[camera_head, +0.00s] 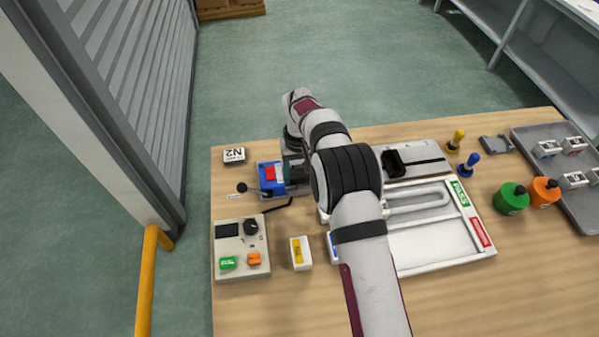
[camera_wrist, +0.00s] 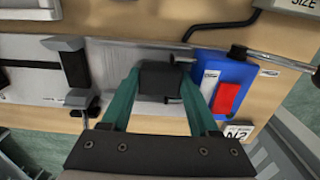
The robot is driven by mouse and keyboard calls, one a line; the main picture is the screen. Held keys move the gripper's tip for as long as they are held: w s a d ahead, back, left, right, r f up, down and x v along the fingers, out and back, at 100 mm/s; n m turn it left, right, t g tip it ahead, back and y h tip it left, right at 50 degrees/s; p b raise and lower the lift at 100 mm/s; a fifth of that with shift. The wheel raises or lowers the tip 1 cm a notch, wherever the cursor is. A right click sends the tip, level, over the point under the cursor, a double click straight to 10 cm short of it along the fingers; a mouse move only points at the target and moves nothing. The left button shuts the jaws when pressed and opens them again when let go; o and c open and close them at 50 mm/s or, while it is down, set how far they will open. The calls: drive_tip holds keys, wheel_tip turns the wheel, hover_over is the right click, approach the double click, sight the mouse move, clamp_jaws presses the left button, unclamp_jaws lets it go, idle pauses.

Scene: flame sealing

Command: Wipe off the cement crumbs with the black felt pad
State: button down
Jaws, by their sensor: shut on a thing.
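My gripper (camera_wrist: 160,76) has two green fingers closed on a black block, which looks like the felt pad (camera_wrist: 160,82). In the wrist view the pad is over a grey metal strip, beside the blue unit with a red block (camera_wrist: 228,98). I cannot tell whether it touches the strip. In the head view my arm hides most of the strip and the pad; only a bit of the green finger shows beside the blue unit (camera_head: 270,178). I cannot make out any cement crumbs in either view.
A control box (camera_head: 241,248) with a knob stands at the front left, with a white and yellow block (camera_head: 300,253) beside it. A white tray (camera_head: 440,262) lies right of my arm. Green (camera_head: 511,198) and orange (camera_head: 545,191) containers stand near a grey tray (camera_head: 590,222).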

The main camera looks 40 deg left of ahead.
drive_tip(key=shift+w+a, duration=0.25)
drive_tip(key=shift+s+d+f, duration=0.1)
drive_tip(key=shift+s+d, duration=0.25)
idle(0.3)
drive_tip(key=shift+w+d, duration=1.2)
drive_tip(key=shift+w, duration=0.25)
wheel_tip(320, 180, up, 7)
idle(0.3)
